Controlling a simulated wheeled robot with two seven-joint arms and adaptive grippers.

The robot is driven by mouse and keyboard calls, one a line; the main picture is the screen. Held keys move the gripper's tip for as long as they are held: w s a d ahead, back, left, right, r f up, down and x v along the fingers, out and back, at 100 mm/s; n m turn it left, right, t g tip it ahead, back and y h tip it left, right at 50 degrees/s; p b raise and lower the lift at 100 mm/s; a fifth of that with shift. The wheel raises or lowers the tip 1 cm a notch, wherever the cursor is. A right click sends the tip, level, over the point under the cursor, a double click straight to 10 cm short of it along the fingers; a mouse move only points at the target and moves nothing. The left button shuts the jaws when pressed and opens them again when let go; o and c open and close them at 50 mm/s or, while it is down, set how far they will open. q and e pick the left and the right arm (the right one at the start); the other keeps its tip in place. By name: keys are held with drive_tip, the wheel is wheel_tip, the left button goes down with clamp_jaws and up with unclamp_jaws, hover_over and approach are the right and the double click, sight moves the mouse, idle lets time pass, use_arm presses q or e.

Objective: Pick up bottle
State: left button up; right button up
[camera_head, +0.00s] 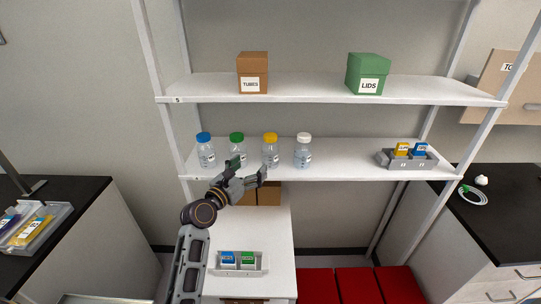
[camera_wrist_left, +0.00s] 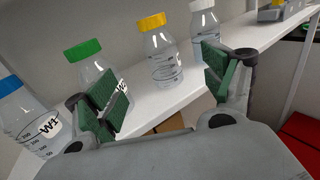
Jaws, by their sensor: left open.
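Bottles stand in a row on the lower shelf: one with a blue cap (camera_head: 206,152), one with a green cap (camera_head: 237,146), one with a yellow cap (camera_head: 270,150) and one with a white cap (camera_head: 303,153). All are clear and upright. My left gripper (camera_head: 246,174) is open and empty in front of the shelf edge, near the green-capped and yellow-capped bottles. In the left wrist view, the yellow-capped bottle (camera_wrist_left: 160,55) shows between and beyond the open fingers (camera_wrist_left: 165,90). The left finger partly covers the green-capped bottle (camera_wrist_left: 88,62). My right gripper is not in view.
The lower shelf (camera_head: 345,160) is clear between the white-capped bottle and a grey rack (camera_head: 408,160) at right. The upper shelf (camera_head: 310,88) holds a brown box (camera_head: 252,68) and a green box (camera_head: 368,70). Below is a white surface with a small rack (camera_head: 238,266).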

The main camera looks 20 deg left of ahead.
sight(266, 153)
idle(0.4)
use_arm(q)
drive_tip(key=shift+p+x, duration=0.45)
drive_tip(key=shift+x, duration=3.8)
drive_tip(key=shift+w, duration=0.2)
drive_tip(key=shift+w, duration=0.15)
drive_tip(key=shift+f+p+x, duration=0.2)
drive_tip(key=shift+p+x, duration=0.2)
drive_tip(key=shift+x, duration=1.9)
drive_tip(key=shift+c, duration=0.3)
drive_tip(key=c, duration=1.1)
drive_tip(key=shift+o, duration=0.2)
drive_tip(key=shift+r, duration=5)
